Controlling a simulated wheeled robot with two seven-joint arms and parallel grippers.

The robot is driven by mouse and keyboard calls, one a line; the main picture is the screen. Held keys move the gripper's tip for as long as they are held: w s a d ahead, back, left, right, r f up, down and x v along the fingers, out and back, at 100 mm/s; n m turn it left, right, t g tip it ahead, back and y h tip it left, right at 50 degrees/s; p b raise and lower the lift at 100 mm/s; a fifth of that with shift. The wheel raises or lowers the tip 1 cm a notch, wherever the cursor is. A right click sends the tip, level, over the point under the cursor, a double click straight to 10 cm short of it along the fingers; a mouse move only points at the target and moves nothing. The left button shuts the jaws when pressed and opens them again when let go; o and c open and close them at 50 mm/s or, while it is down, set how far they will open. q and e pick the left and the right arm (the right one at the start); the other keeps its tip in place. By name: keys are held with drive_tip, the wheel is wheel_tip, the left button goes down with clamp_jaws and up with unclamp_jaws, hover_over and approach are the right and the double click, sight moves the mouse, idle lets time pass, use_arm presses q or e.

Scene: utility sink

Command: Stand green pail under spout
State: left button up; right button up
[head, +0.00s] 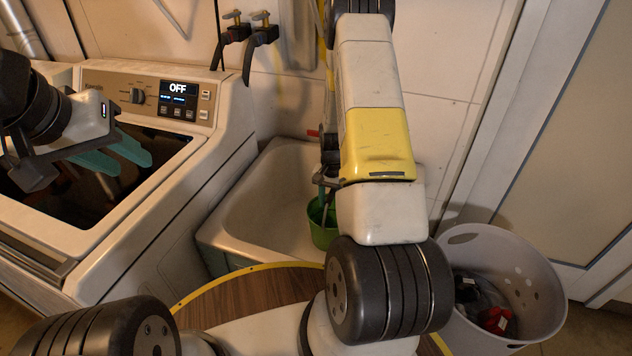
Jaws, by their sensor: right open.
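The green pail (322,232) is in the utility sink (262,205), near its right side. My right arm covers much of the pail, so its base and handle cannot be made out. My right gripper (322,190) is mostly hidden behind its own arm. A dark part of it shows above the pail's rim, and its jaws are open. Whether it touches the pail cannot be told. My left gripper (115,158), with teal fingers apart, is over the washing machine at the left, empty. The spout cannot be made out behind my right arm.
A washing machine (180,150) with an "OFF" display stands left of the sink. Two taps with black hoses (248,45) are on the wall. A white perforated basket (530,290) holding dark and red items stands right. A door frame (535,110) is behind it.

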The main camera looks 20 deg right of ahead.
wheel_tip(320, 180, up, 12)
drive_tip(key=shift+f, duration=0.25)
drive_tip(key=s+a+r+n+t+y, duration=0.1)
drive_tip(key=s+a+r+n, duration=0.15)
drive_tip(key=r, duration=0.65)
drive_tip(key=s+a+r+n+t, duration=0.1)
drive_tip(key=s+a+r+t, duration=0.2)
drive_tip(key=r, duration=0.6)
drive_tip(key=s+a+r+n+t, duration=0.1)
drive_tip(key=s+a+r+n, duration=0.1)
drive_tip(key=s+r, duration=0.4)
drive_tip(key=s+a+r+n+t+y, duration=0.1)
drive_tip(key=s+a+r+n, duration=0.1)
drive_tip(key=s+a+r, duration=0.3)
drive_tip(key=s+r, duration=0.1)
drive_tip(key=s, duration=0.3)
drive_tip(key=shift+s+a, duration=0.15)
drive_tip(key=shift+s, duration=0.25)
